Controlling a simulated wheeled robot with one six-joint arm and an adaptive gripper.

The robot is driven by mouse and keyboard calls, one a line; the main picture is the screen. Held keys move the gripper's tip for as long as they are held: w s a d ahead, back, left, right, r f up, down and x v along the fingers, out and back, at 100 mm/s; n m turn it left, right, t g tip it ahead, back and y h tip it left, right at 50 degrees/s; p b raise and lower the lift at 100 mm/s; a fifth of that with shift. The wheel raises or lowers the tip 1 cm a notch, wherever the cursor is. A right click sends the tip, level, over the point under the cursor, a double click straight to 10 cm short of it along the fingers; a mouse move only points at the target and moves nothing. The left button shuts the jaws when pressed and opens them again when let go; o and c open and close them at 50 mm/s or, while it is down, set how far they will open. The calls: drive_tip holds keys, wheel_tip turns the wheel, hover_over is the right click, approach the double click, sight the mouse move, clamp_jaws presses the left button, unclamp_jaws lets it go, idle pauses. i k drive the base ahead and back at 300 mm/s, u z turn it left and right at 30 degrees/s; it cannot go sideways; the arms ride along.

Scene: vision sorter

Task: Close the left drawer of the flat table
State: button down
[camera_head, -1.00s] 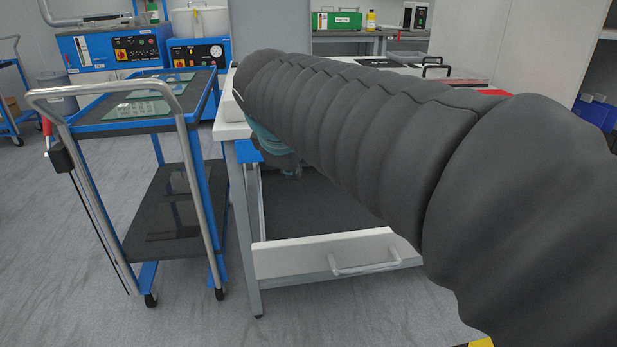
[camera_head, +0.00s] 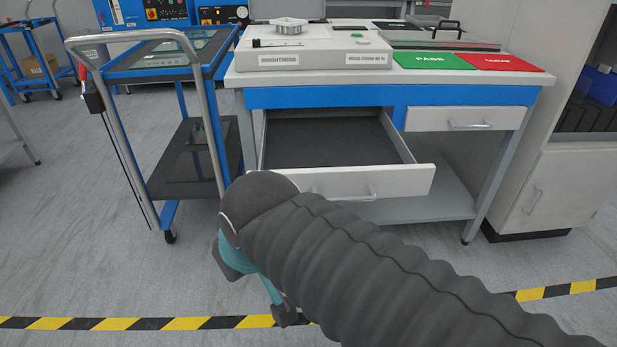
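The flat table (camera_head: 440,88) has a white top and a blue front rail. Its left drawer (camera_head: 402,181) is pulled well out, with a white front, a bar handle and a dark, empty-looking inside. My arm, in a dark ribbed sleeve, crosses the lower part of the view in front of the drawer and covers part of the drawer front's left end. My gripper (camera_head: 262,300) is partly visible at the arm's end, low and left, in front of the drawer and apparently apart from it. The sleeve hides much of it, so its opening does not show.
The right drawer (camera_head: 490,118) is shut. A blue-and-silver trolley (camera_head: 215,140) stands close to the table's left side. A white cabinet (camera_head: 550,180) is on the right. Yellow-black tape (camera_head: 130,323) marks the floor, which is clear in front.

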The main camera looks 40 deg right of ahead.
sight(351, 153)
drive_tip(key=k, duration=1)
drive_tip(key=z, duration=1.1)
drive_tip(key=i, duration=0.5)
drive_tip(key=z, duration=0.05)
